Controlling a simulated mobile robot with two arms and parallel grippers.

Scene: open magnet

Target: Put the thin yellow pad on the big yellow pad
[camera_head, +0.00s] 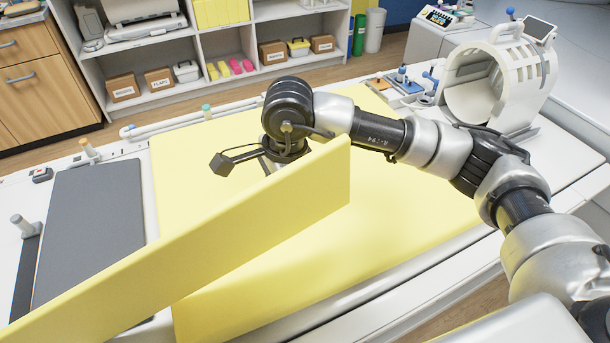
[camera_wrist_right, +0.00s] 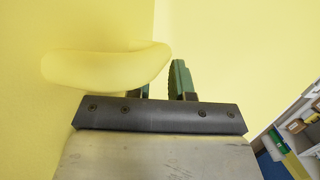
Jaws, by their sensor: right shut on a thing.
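The thin yellow pad (camera_head: 220,235) stands on edge, raised and slanting from the lower left up to the middle of the head view. Its far end is above the big yellow pad (camera_head: 400,225), which lies flat on the table. My right gripper (camera_head: 272,165) is behind the thin pad, its fingers mostly hidden there. The right wrist view shows the right gripper (camera_wrist_right: 163,82) shut, with a rounded yellow part (camera_wrist_right: 105,68) at one finger and the other green finger in view. My left gripper is not in view.
A grey flat pad (camera_head: 90,225) lies on the table at the left. A white ring-shaped scanner (camera_head: 500,85) stands at the back right. Small tools (camera_head: 405,80) lie beside it. Shelves with boxes (camera_head: 160,80) stand behind the table.

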